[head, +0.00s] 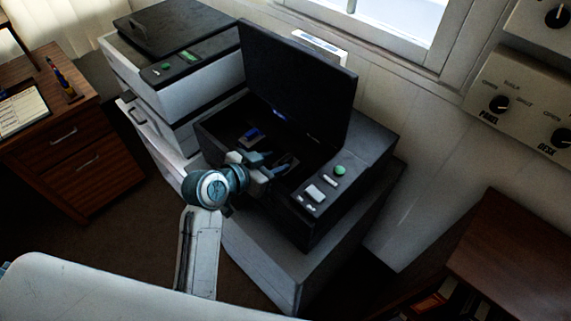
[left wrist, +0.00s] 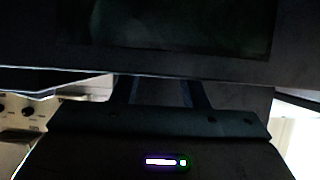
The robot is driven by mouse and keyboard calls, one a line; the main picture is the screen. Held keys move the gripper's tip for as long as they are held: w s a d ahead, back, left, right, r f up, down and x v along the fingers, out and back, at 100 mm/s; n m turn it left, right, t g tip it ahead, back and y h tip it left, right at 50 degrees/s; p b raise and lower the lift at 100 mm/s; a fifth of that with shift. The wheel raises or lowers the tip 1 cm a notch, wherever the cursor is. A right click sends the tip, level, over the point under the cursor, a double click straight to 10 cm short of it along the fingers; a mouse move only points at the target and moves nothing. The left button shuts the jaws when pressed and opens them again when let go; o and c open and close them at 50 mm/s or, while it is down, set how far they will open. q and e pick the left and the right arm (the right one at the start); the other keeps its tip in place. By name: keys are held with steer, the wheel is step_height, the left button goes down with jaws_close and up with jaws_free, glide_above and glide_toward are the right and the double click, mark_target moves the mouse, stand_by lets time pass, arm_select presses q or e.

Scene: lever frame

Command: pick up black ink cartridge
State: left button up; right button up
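The black printer (head: 300,218) stands with its lid (head: 297,82) raised, and its inside is dark. A small dark piece with a blue top (head: 250,134) sits inside it, to the left of my gripper. I cannot make out a black ink cartridge for certain against the dark interior. My left gripper (head: 281,163) reaches into the printer opening from the front. Its fingers look spread apart in the left wrist view (left wrist: 158,92), with no clear object between them. My right gripper is not in view.
The printer's control panel with a green button (head: 340,170) lies just right of the gripper. Another printer (head: 180,60) stands at the left. A wooden drawer desk (head: 75,150) is at far left, a brown shelf (head: 520,245) at right. The raised lid bounds the opening behind.

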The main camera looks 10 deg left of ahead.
arm_select(q)
steer(key=shift+x, duration=1.35)
jaws_close()
